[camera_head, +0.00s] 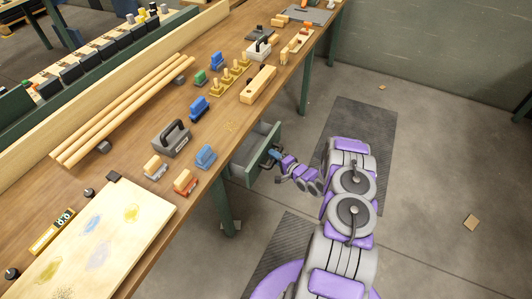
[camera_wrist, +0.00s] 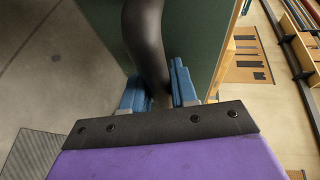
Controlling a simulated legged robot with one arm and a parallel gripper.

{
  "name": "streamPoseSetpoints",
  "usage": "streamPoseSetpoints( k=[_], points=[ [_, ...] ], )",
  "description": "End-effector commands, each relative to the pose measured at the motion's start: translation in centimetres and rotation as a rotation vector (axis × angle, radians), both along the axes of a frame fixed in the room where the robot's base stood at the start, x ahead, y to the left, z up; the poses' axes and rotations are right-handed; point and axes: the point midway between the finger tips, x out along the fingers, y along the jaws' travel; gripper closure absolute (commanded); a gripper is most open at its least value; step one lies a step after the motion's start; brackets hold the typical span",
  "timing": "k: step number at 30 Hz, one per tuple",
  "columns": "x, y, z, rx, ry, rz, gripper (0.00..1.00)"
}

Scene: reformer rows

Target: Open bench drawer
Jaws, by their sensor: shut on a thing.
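The bench drawer (camera_head: 257,163) has a green front and stands partly pulled out from under the wooden bench top. Its open interior shows behind the front. My gripper (camera_head: 274,153) with blue fingers is at the outer face of the drawer front. In the wrist view my gripper (camera_wrist: 160,88) is shut on the dark curved drawer handle (camera_wrist: 145,30), which passes between the two fingers. The green drawer front (camera_wrist: 205,35) is just beyond the handle. The far end of the handle is out of the picture.
A green bench leg (camera_head: 226,211) stands below the drawer. Dark floor mats (camera_head: 372,122) and open concrete floor lie to the right.

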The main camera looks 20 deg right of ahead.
Motion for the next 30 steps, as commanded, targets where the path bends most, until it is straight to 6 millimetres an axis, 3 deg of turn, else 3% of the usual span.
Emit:
streamPoseSetpoints(
  k=[1, 3, 13, 18, 30],
  points=[
    [-1.0, -2.0, 0.2, -0.006, -0.001, -0.028, 1.00],
    [-2.5, -3.3, 0.2, -0.008, -0.002, -0.031, 1.00],
    [-7.8, -6.9, 0.1, -0.007, -0.003, -0.020, 1.00],
    [-8.8, -7.5, 0.1, -0.007, -0.002, -0.015, 1.00],
    [-9.0, -7.5, 0.1, -0.007, -0.001, -0.013, 1.00]
  ],
)
